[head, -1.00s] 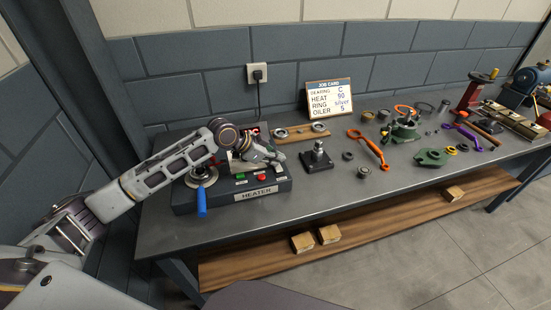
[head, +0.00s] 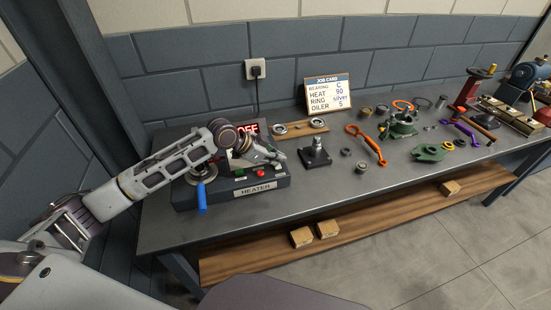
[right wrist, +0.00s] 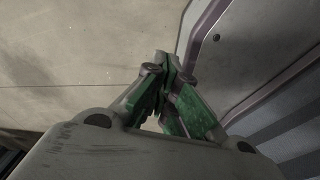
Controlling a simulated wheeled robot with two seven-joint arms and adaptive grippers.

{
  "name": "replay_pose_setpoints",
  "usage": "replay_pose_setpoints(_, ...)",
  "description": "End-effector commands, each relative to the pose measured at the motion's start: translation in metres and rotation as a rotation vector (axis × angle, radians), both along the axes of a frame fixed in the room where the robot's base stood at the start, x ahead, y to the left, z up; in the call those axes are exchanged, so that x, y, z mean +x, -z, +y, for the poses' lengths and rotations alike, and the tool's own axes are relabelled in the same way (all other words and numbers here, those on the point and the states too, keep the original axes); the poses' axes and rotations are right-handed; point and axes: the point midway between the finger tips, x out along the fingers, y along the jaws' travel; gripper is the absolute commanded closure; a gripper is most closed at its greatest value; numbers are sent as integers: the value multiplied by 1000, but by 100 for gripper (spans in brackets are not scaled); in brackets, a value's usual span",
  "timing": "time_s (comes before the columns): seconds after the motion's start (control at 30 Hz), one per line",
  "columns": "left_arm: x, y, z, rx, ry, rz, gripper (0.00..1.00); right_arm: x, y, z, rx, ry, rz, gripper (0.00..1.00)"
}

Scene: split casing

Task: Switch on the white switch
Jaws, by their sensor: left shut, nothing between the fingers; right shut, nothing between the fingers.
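The heater (head: 256,189) is a dark box at the left of the bench, with a green button (head: 240,173) and a red button (head: 262,171) on its front. Its red display (head: 248,128) reads "OFF", partly behind my left arm. I cannot make out a white switch on it; my left gripper and wrist cover part of its top. My left gripper (head: 279,156) is shut and empty, low over the heater's right part; contact cannot be told. My right gripper (right wrist: 170,62) is shut and empty in the right wrist view, away from the bench.
A white wall socket (head: 255,69) holds a black plug. A job card (head: 328,92), a wooden ring holder (head: 300,129) and a black stand (head: 316,156) are nearby. The bench front is clear.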

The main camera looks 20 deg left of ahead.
Motion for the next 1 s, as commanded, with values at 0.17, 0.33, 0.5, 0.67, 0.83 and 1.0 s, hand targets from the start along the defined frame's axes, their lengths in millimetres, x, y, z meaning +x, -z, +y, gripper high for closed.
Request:
replay_pose_setpoints(0.17, 0, 0, 0, 1, 0, 1, 100, -9, 1, 10, 11, 3, 9, 100)
replay_pose_setpoints(0.33, 0, -6, -1, 0, 0, 0, 100, -23, -5, 23, 24, 4, 28, 100)
replay_pose_setpoints(0.5, 0, -14, -3, 0, -1, 0, 100, -30, -13, 27, 27, 2, 36, 100)
replay_pose_setpoints(0.67, 0, -21, -5, 0, -2, -1, 100, -29, -21, 29, 31, 3, 34, 100)
replay_pose_setpoints(0.83, 0, -28, -7, -1, -4, 0, 100, -27, -29, 40, 42, 4, 33, 100)
replay_pose_setpoints(1.0, 0, -35, -9, -1, -4, 1, 100, -25, -38, 49, 52, 5, 30, 100)
